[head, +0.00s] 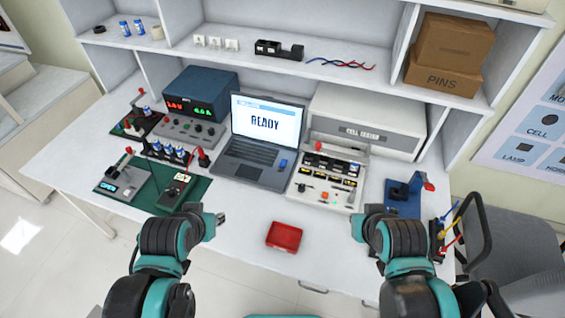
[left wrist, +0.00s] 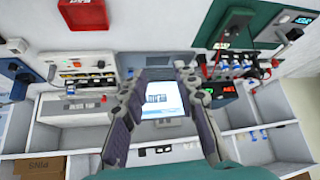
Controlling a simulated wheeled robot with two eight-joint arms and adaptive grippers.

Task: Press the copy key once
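A laptop (head: 265,130) stands open at the middle of the white table, its screen reading "READY". A small blue key or patch (head: 283,163) is on the right side of its keyboard deck; I cannot read a label on it, so I cannot tell if it is the copy key. The laptop screen (left wrist: 162,98) shows upside down in the left wrist view, between my fingers. My left gripper (head: 213,222) is in front of the table, apart from the laptop; its fingers (left wrist: 158,78) are spread and empty. My right gripper (head: 359,229) is at front right, its fingers too small to judge.
A red tray (head: 284,236) lies in front of the laptop. A panel with knobs and keys (head: 327,180) stands right of it, with a white tester (head: 366,122) behind. A green mat (head: 145,195) with devices lies left. A blue fixture (head: 402,198) is right.

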